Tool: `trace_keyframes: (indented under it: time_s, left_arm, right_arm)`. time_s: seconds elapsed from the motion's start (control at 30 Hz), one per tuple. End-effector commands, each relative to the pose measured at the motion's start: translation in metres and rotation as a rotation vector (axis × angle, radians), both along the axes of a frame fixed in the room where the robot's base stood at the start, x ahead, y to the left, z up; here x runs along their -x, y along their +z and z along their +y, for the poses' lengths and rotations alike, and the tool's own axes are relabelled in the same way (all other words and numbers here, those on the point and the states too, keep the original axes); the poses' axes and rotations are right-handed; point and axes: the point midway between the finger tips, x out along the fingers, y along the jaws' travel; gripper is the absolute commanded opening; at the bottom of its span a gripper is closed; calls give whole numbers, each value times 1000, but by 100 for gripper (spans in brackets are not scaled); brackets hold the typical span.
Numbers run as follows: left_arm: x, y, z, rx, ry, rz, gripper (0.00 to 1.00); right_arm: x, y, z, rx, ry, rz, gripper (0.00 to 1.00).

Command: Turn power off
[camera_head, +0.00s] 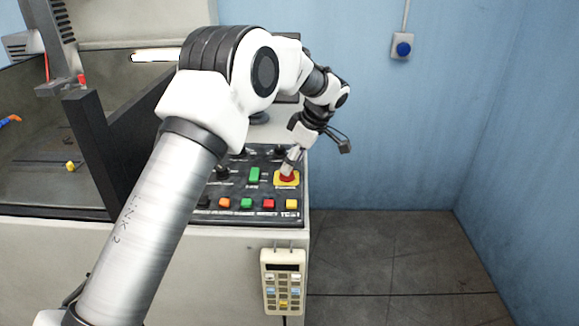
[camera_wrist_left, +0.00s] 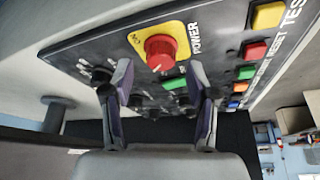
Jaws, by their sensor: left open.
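The red power knob (camera_head: 288,176) sits on a yellow plate at the right side of the black control panel (camera_head: 232,184). In the left wrist view the red knob (camera_wrist_left: 160,52) stands out from its yellow plate (camera_wrist_left: 178,36), marked POWER and ON. My left gripper (camera_head: 291,164) is at the knob in the head view and covers part of it. In the left wrist view my left gripper (camera_wrist_left: 161,82) is open, with one finger to each side below the knob. Nothing is held between the fingers. I cannot tell whether they touch the knob. My right gripper is not in view.
A green button (camera_head: 254,174) and a row of coloured buttons, including a red one (camera_head: 268,204), lie close to the knob. A keypad (camera_head: 283,280) hangs on the cabinet front. A blue wall switch (camera_head: 403,49) is at the back. The floor at right is clear.

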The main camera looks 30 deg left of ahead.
Motion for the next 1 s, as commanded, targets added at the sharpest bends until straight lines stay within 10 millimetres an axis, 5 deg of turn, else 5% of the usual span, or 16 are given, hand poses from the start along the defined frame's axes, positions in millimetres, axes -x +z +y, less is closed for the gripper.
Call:
trace_keyframes:
  time_s: [0.2, 0.4, 1.0]
  left_arm:
    - [-5, 54, -22, -1, 0, -4, 58]
    - [-7, 84, -34, 0, 1, 0, 58]
    - [-6, 88, -36, 0, 1, 1, 58]
  right_arm:
    - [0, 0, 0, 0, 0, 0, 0]
    - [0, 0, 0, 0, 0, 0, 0]
    - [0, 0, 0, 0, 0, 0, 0]
